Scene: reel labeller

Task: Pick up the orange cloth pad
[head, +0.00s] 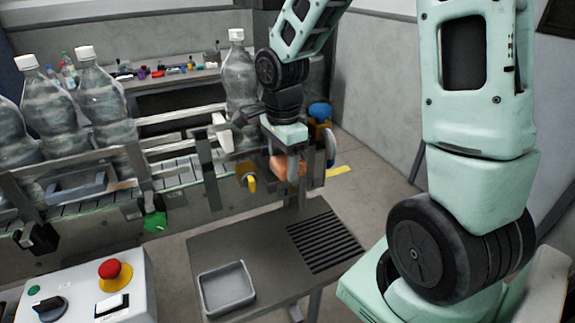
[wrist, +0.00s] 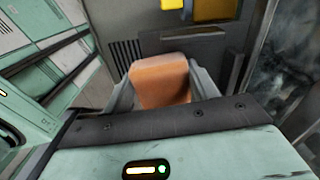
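The orange cloth pad (wrist: 160,80) is between the two grey fingers of my gripper (wrist: 163,88) in the wrist view, with a finger against each side. In the head view the pad (head: 281,168) shows as a small orange patch beneath my gripper (head: 284,158), partly hidden by a pale finger. My gripper appears shut on it, near the conveyor's right end and above the level of the grey table. What lies directly under the pad is hidden.
Large clear bottles (head: 105,100) stand along the conveyor (head: 172,172). The grey table (head: 235,245) in front carries a grey tray (head: 226,288) and a slotted black grate (head: 325,242). A control box (head: 80,290) with a red button is at lower left. A yellow-and-blue fitting (head: 320,118) is close beside my gripper.

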